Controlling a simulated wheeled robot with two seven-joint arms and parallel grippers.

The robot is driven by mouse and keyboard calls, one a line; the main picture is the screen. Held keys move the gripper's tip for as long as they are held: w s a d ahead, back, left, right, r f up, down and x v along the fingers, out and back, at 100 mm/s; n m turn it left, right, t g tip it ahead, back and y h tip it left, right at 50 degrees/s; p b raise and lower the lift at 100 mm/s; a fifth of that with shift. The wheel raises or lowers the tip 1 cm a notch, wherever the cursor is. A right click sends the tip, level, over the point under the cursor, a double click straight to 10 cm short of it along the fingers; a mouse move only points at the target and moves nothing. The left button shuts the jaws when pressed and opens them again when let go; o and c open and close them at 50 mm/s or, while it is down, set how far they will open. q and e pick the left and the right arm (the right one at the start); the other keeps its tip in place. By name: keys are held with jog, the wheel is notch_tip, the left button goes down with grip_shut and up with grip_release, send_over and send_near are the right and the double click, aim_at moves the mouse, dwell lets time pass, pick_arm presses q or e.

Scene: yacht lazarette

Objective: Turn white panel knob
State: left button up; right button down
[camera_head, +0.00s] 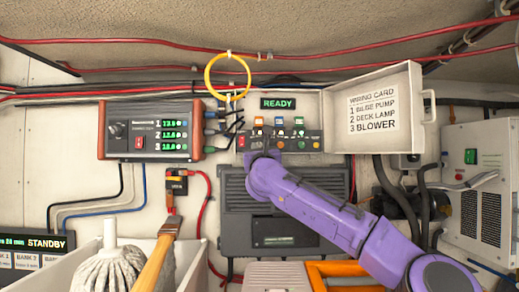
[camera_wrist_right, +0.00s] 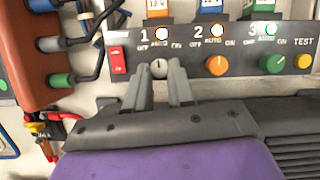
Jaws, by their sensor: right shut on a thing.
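The dark switch panel (camera_head: 312,134) is on the wall under the green READY display. In the right wrist view, the panel (camera_wrist_right: 188,68) carries a white knob (camera_wrist_right: 158,67) under number 1, with OFF, AUTO and ON marks. Its dark line looks about upright. My right gripper (camera_wrist_right: 162,76) is shut on the white knob, one grey finger on each side. In the head view my right gripper (camera_head: 263,150) reaches the panel's left part and hides the white knob. My left gripper is in neither view.
An orange knob (camera_wrist_right: 216,66), a green knob (camera_wrist_right: 272,64) and a yellow TEST button (camera_wrist_right: 303,62) sit to the right. A red rocker switch (camera_wrist_right: 118,60) is close on the left. An open lid with a wiring card (camera_head: 374,110) stands right of the panel.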

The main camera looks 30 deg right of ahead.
jog(key=n+y+p, duration=0.1)
jog(key=n, duration=0.1)
jog(key=n+y, duration=0.1)
jog(key=n, duration=0.1)
jog(key=shift+d+r+n+t+p, duration=0.2)
jog(key=shift+n+t+p, duration=0.1)
jog(key=shift+t+p, duration=0.1)
jog(key=n+y+p, duration=0.2)
jog(key=n, duration=0.2)
jog(key=shift+s+r, duration=0.1)
jog(key=shift+s, duration=0.05)
jog(key=shift+d+n+y+p, duration=0.15)
jog(key=shift+n+y+p, duration=0.55)
jog(key=shift+n+p, duration=0.4)
jog(key=shift+f, duration=0.2)
jog(key=c, duration=1)
grip_release()
